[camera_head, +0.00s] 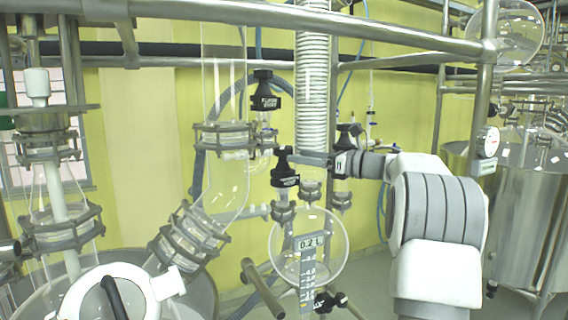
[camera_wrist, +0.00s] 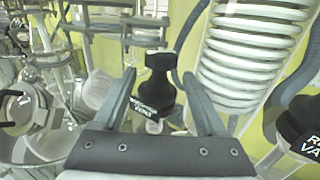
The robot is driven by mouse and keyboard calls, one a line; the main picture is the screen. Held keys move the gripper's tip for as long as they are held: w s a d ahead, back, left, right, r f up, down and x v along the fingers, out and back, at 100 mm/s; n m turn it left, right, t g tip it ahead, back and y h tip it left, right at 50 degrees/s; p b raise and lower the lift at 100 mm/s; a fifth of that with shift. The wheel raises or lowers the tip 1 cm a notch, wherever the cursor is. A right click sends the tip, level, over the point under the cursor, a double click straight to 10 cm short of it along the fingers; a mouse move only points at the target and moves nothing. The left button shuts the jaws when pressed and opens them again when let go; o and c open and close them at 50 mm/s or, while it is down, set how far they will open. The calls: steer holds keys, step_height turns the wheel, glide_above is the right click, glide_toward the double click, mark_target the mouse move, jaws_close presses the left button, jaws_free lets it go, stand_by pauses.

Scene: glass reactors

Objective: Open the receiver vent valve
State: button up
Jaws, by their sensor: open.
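My gripper (camera_head: 305,159) reaches in from the right at the knob's height. In the wrist view my gripper (camera_wrist: 160,92) is open, one finger on each side of the knob, with gaps visible beside it. Whether the fingertips reach past the knob is hard to tell.
Another black labelled valve (camera_wrist: 302,125) is close on the right in the wrist view. A black valve (camera_head: 265,92) sits higher up. A coiled glass condenser (camera_head: 312,80) rises behind my gripper.

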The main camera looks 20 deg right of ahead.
steer(key=b+v, duration=0.1)
steer(key=v, duration=0.6)
steer(key=shift+s+d+b, duration=0.25)
steer(key=shift+s+b, duration=0.1)
